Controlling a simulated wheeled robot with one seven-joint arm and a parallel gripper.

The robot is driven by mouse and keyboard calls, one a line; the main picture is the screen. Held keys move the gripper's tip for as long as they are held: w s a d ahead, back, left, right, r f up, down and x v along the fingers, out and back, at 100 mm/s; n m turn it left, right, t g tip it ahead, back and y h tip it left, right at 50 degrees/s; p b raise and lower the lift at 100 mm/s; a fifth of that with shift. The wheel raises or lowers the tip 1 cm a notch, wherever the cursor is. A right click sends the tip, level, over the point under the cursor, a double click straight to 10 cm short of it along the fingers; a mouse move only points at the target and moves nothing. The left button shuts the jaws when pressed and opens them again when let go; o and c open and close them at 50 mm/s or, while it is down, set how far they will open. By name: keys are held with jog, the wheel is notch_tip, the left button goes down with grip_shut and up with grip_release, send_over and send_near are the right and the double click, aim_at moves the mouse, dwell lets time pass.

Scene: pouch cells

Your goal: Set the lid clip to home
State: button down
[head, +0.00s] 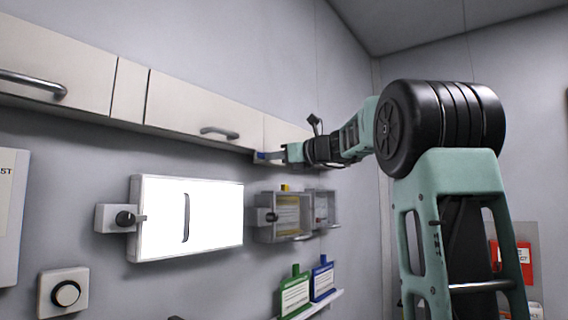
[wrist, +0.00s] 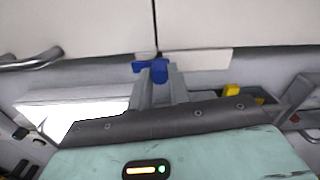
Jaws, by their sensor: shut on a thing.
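A small blue clip (wrist: 158,71), which I take to be the lid clip, sits at the lower edge of the wall cabinets, by the seam between two doors. A pale strip (wrist: 205,61) runs to its right. My gripper (wrist: 160,84) is shut on the blue clip, with a grey finger on either side of it. In the head view my gripper (head: 272,157) reaches up to the cabinet's underside, and a bit of blue shows at its tips. The fingers hide part of the clip. I see no marking that names a home position.
A bright white panel box (head: 210,215) with a dark handle hangs below the cabinets. Clear-fronted boxes (head: 268,236), with a yellow piece (head: 285,187) on top, stand right of it. Green (head: 294,297) and blue (head: 322,281) tags sit lower. A cabinet handle (head: 219,133) juts out nearby.

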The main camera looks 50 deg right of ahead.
jog(key=c, duration=1.3)
grip_release()
jog(key=shift+a, duration=0.25)
jog(key=shift+s+d, duration=0.1)
jog(key=s+b, duration=0.2)
jog(key=s, duration=0.3)
jog(key=s+d+b, duration=0.1)
jog(key=s, duration=0.5)
jog(key=s+b, duration=0.2)
jog(key=s, duration=0.4)
jog(key=shift+d+b, duration=0.2)
jog(key=shift+b, duration=0.15)
